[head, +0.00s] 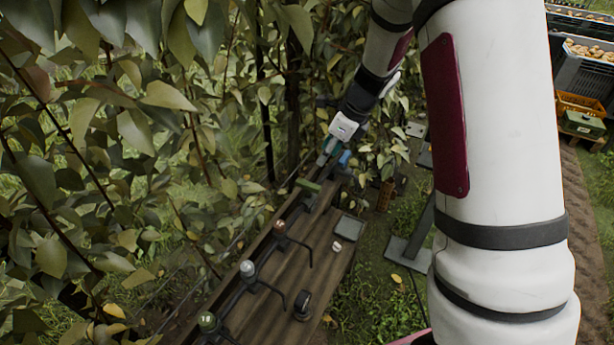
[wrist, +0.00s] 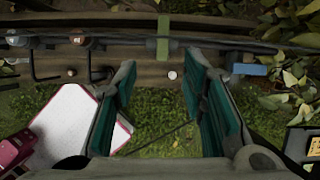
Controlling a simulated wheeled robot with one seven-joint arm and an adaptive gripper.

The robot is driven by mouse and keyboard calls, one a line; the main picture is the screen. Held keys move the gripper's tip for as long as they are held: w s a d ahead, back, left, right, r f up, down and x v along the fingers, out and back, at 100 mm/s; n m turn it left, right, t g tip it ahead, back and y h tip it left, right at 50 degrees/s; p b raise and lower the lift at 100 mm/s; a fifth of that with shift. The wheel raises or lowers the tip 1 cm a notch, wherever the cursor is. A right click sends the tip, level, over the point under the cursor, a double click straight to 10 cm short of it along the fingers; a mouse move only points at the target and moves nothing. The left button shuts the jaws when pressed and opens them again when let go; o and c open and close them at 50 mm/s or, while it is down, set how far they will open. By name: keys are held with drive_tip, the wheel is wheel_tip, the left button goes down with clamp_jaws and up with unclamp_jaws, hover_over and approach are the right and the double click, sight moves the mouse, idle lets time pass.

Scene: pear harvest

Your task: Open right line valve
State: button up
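A dark pipe line runs along the wooden bench in the head view. A green bar (head: 307,185) crosses the line near the bench's far end; it also shows in the wrist view (wrist: 163,38). I cannot tell for sure whether it is the right line valve's handle. A blue piece (head: 345,158) is beyond it, and lies to the right in the wrist view (wrist: 250,69). My gripper (wrist: 162,72) is open and empty, its teal-padded fingers apart, facing the bench edge below the green bar without visible contact. In the head view my gripper (head: 328,154) is small and partly hidden.
Knobs stand along the line: copper (head: 279,226), silver (head: 247,268) and green (head: 207,320), with bent black rods beside them. A dark round object (head: 303,305) and a grey tray (head: 349,228) sit on the bench (head: 312,250). Dense leaves crowd the left.

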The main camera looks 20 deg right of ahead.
sight(308, 184)
drive_tip(key=x, duration=0.9)
drive_tip(key=d+x, duration=0.1)
drive_tip(key=x, duration=0.4)
drive_tip(key=shift+w+a+f+b, duration=0.15)
drive_tip(key=shift+f+b, duration=0.2)
clamp_jaws()
